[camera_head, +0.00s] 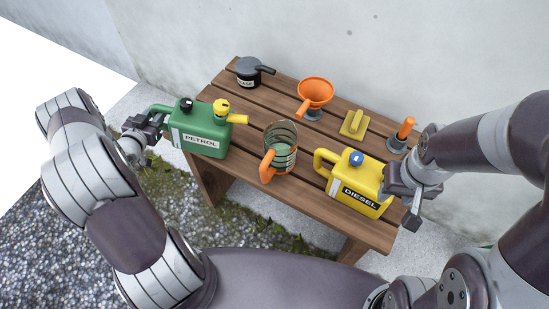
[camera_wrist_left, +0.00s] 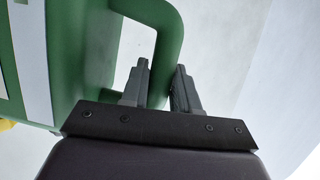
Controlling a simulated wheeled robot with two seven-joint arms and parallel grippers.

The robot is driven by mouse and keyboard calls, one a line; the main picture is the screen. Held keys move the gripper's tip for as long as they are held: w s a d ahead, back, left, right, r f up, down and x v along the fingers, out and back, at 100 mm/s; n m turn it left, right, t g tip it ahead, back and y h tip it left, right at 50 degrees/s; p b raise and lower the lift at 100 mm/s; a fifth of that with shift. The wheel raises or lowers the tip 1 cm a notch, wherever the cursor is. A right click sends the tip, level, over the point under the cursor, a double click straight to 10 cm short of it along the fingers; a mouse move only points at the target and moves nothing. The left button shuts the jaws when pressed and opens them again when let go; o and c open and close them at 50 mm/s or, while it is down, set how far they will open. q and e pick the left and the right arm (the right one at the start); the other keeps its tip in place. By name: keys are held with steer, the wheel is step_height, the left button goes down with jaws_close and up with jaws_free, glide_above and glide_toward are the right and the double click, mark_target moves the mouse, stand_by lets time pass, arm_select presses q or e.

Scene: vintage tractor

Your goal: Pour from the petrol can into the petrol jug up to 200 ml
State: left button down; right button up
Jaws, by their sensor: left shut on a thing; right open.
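The green petrol can (camera_head: 203,132) has a black cap, a yellow cap and a yellow spout. It is at the left end of the wooden bench, its spout pointing right towards the petrol jug. My left gripper (camera_head: 155,122) is shut on its handle; the left wrist view shows the fingers (camera_wrist_left: 160,88) around the green handle (camera_wrist_left: 172,40). The clear petrol jug (camera_head: 282,140) with an orange handle stands on the bench right of the can, with green marks on its wall. My right gripper (camera_head: 413,205) is open beside the diesel can's right side.
The yellow diesel can (camera_head: 354,182) stands at the bench's (camera_head: 300,203) front right. Behind are a dark grease can (camera_head: 250,72), an orange funnel (camera_head: 315,93), a yellow block-like item (camera_head: 355,124) and an orange-handled tool (camera_head: 404,133). A wall rises behind the bench.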

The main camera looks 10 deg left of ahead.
arm_select(q)
steer(key=shift+r, duration=0.1)
step_height(320, 180, up, 6)
steer(key=p, duration=0.5)
